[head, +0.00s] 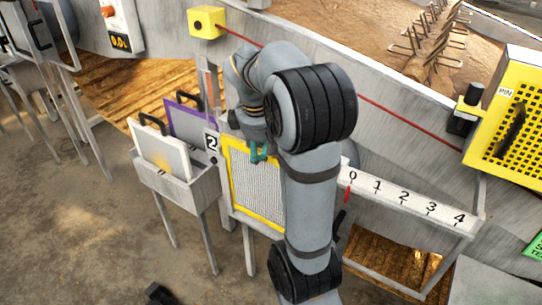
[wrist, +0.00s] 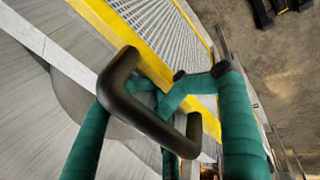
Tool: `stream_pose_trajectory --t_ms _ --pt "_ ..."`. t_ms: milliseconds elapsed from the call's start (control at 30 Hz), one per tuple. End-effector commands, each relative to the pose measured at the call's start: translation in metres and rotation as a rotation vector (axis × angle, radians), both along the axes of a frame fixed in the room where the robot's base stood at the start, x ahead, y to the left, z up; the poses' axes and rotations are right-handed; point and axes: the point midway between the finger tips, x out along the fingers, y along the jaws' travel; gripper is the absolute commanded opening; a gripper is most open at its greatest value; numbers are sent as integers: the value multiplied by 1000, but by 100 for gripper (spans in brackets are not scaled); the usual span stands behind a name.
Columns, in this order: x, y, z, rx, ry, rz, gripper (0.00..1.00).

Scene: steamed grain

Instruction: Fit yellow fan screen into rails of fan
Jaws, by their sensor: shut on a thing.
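The yellow fan screen (head: 255,186), a pale ribbed mesh panel in a yellow frame, hangs roughly upright near the middle of the head view. My gripper (head: 258,152) has green fingers at the screen's upper edge. In the wrist view, the screen (wrist: 165,25) runs along the top, with its black handle (wrist: 141,103) between the green fingers of my gripper (wrist: 165,115). The gripper is shut on this handle. My arm covers the area right of the screen in the head view, so the fan and its rails cannot be made out clearly.
A grey holder (head: 178,191) left of the screen carries a white-faced panel (head: 160,150) and a purple-framed panel (head: 190,118). A numbered scale (head: 405,197) lies right of my arm. A yellow perforated box (head: 510,130) stands far right. The floor at lower left is mostly clear.

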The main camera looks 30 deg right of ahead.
Motion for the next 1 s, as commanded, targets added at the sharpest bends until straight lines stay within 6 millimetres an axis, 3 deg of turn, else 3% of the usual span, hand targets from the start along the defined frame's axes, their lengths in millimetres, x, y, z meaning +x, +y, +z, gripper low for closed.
stream_pose_trajectory --t_ms 33,333,367,1000 --pt "-9 -2 -18 9 35 -14 0" --pt "-10 -2 -20 12 36 -20 0" --pt "-10 -2 -21 12 36 -21 35" --pt "-10 -1 -19 15 36 -22 73"
